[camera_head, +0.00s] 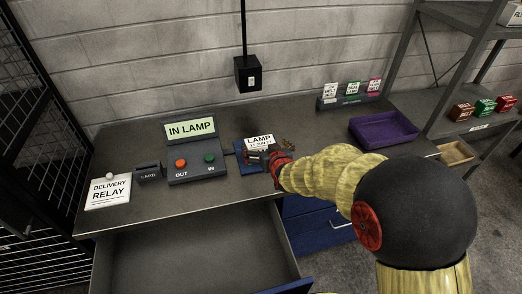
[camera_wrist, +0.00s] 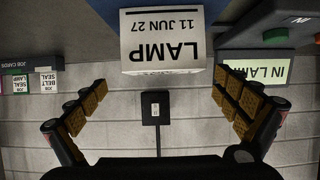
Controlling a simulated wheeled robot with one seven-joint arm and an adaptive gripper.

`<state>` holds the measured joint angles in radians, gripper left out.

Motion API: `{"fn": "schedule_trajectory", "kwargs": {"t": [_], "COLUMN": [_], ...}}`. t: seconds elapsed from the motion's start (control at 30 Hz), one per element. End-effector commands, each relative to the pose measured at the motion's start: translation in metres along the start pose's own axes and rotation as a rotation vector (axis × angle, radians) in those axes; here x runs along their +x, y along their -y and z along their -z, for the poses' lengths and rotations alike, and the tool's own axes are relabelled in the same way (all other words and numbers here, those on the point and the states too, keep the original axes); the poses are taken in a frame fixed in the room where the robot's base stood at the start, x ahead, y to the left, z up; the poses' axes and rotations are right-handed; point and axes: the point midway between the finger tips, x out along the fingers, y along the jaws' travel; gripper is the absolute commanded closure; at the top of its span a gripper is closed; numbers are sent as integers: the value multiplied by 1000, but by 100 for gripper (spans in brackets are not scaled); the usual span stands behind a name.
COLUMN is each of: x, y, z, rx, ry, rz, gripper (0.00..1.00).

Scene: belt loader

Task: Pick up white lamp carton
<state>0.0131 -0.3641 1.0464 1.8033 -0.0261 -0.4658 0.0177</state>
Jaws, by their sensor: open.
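The white lamp carton (camera_head: 259,141) stands on a blue pad (camera_head: 243,158) on the desk, right of the control box. In the wrist view the carton (camera_wrist: 162,38) shows upside down with its label "LAMP 11 JUN 27". My gripper (camera_head: 268,155) is at the carton in the head view and partly hides it. In the wrist view my gripper (camera_wrist: 162,107) is open. Its two padded fingers stand wide apart, and the carton appears beyond and between them. I cannot tell whether either finger touches it.
The control box (camera_head: 197,169) with the "IN LAMP" sign is close left of the carton. A purple tray (camera_head: 383,130) and a card holder (camera_head: 350,100) are to the right. An open drawer (camera_head: 195,250) juts out in front.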

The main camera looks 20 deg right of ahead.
Motion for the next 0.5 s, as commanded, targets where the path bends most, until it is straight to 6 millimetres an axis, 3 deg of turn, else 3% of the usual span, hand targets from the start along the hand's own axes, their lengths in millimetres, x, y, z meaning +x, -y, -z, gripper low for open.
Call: {"fn": "schedule_trajectory", "kwargs": {"t": [0.3, 0.5], "x": [43, 49], "y": [5, 5], "z": [-3, -1], "rx": [0, 0], "ry": [1, 0], "rz": [0, 0], "gripper": [0, 0]}}
